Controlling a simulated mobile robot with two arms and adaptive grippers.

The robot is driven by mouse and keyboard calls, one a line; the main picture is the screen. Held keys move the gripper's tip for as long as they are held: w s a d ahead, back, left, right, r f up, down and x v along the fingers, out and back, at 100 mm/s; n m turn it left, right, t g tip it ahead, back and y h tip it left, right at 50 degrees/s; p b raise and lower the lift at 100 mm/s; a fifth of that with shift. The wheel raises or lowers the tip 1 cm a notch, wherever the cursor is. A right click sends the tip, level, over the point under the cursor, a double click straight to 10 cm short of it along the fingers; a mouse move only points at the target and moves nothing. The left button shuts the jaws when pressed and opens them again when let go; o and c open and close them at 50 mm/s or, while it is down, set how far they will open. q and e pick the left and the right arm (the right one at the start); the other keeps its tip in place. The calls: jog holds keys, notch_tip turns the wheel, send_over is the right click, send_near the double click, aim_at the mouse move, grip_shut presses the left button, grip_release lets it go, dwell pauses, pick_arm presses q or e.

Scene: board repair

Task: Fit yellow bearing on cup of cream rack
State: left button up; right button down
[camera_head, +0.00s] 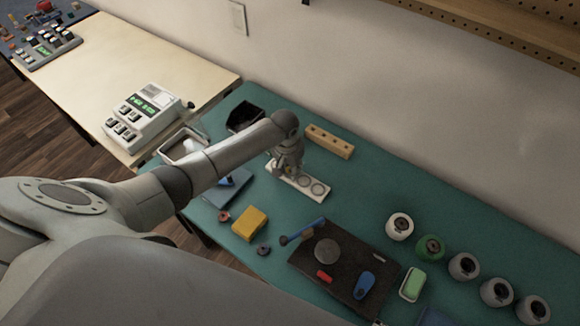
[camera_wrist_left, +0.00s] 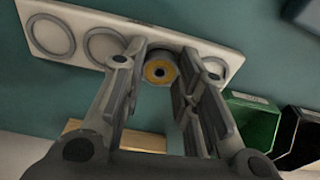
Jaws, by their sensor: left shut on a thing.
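The cream rack (camera_head: 322,196) lies on the teal mat, with a row of round cups facing up. In the left wrist view the rack (camera_wrist_left: 190,43) crosses the top, two empty cups showing at its left. The yellow bearing (camera_wrist_left: 159,71), a yellow ring in a grey rim, sits between the fingertips at the rack's edge. My left gripper (camera_wrist_left: 155,75) is shut on it; in the head view the gripper (camera_head: 287,166) is over the rack's far left part. The cup by the bearing is hidden, so I cannot tell whether the bearing is seated. My right gripper is out of view.
A wooden block with holes (camera_head: 329,142) lies just behind the rack. A black bin (camera_head: 244,117) and a pale tray (camera_head: 183,147) stand left. A yellow box (camera_head: 249,222) and a dark board with tools (camera_head: 330,255) lie nearer. Several spools stand at right.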

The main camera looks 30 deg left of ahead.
pick_arm(q)
jog(key=shift+s+f, duration=0.15)
jog(key=shift+f, duration=0.05)
dwell(0.6)
jog(key=o, duration=0.9)
jog(key=shift+f, duration=0.1)
jog(key=shift+o, duration=0.3)
jog(key=o, duration=0.5)
jog(key=shift+c, duration=0.2)
jog(key=shift+r+p, duration=3.65)
jog(key=shift+p, duration=0.4)
